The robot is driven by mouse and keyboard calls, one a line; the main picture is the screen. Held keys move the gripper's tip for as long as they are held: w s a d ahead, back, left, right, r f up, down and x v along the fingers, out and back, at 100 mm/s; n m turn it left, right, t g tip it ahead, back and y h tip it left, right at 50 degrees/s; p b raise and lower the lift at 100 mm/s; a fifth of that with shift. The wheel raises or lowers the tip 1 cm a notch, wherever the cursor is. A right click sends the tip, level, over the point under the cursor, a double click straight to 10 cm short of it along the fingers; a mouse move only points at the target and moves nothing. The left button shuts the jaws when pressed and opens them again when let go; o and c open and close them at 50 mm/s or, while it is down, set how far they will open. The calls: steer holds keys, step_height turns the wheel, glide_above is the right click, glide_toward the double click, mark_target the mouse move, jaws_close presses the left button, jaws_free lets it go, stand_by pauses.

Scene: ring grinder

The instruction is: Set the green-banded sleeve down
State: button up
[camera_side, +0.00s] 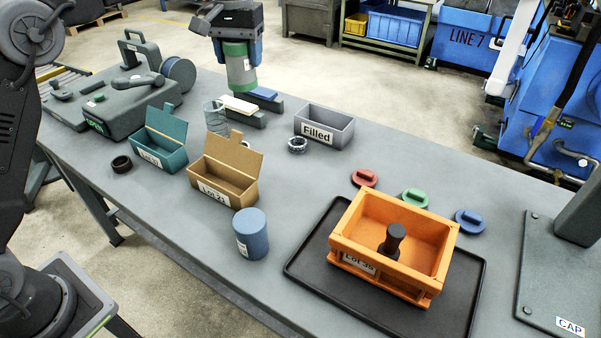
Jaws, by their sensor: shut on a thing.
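The sleeve's lower end is just above or at a low rest (243,119) with a white strip and a blue strip. I cannot tell whether they touch.
Near the rest stand a clear cylinder (214,114), a grey "Filled" bin (342,135), a tan box (242,193), a teal box (176,160) and a bearing ring (297,146). A blue canister (250,236) and an orange crate (437,262) on a black tray (468,296) are nearer.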

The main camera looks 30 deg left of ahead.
steer(key=shift+w+a+f+n, duration=0.15)
steer(key=shift+w+a+n, duration=0.1)
steer(key=shift+w, duration=0.3)
steer(key=shift+w+a+f+n, duration=0.15)
steer(key=shift+w+a, duration=0.05)
steer(key=shift+w, duration=0.35)
step_height(320, 180, down, 23)
steer(key=shift+s+r, duration=0.1)
steer(key=o, duration=0.9)
steer(key=shift+f, duration=0.2)
steer(key=shift+o, duration=0.2)
steer(key=shift+r, duration=0.15)
